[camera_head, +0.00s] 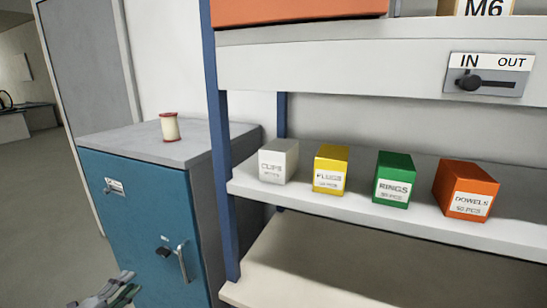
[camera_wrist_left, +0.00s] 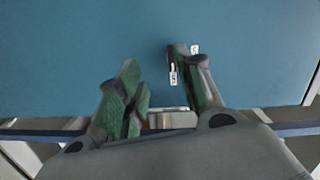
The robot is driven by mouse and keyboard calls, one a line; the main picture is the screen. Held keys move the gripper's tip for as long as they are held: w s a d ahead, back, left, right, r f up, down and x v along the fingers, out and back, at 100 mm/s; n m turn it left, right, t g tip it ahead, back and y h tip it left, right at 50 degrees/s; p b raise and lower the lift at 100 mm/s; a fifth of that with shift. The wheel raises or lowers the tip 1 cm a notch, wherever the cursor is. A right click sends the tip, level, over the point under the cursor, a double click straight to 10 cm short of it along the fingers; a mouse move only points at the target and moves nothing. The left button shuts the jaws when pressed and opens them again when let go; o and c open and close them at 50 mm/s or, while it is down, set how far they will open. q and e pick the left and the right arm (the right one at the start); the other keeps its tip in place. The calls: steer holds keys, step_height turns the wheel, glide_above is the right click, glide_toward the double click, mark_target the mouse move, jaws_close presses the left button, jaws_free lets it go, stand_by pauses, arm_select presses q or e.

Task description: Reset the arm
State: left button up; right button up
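My left gripper (camera_head: 118,290) shows at the bottom left of the head view, in front of the blue cabinet (camera_head: 140,215). In the left wrist view its two green-padded fingers (camera_wrist_left: 155,72) stand apart with nothing between them, and the blue cabinet face (camera_wrist_left: 90,50) fills the background. I cannot tell how far the fingers are from the cabinet. My right gripper is in neither view.
The cabinet has a handle (camera_head: 182,262), and a red-and-cream spool (camera_head: 170,127) stands on top. On the shelf to the right are a white box (camera_head: 278,161), a yellow box (camera_head: 331,168), a green box (camera_head: 394,179) and an orange box (camera_head: 466,190). A blue post (camera_head: 221,160) borders the shelf. Floor is clear at left.

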arm_select(q)
steer(key=s+a+f+n+g+y, duration=0.2)
steer(key=s+a+f+n+y, duration=0.2)
steer(key=a+f, duration=0.55)
steer(key=s+a+f+n+g+y, duration=0.25)
steer(key=s+a+f+n, duration=0.2)
steer(key=a+f, duration=0.5)
steer(key=s+f+n+g+y, duration=0.3)
steer(key=s+f+n+g, duration=0.25)
steer(key=s+f, duration=1.7)
steer(key=s+d+f+n+g+h, duration=0.2)
steer(key=s+d+f+g, duration=0.4)
steer(key=s+d+f, duration=1.15)
steer(key=s+d+f+h, duration=0.1)
steer(key=s+d+f, duration=0.15)
steer(key=d, duration=0.55)
steer(key=w+d+h, duration=0.1)
steer(key=w+d, duration=0.4)
steer(key=d, duration=0.4)
steer(key=shift+d, duration=0.35)
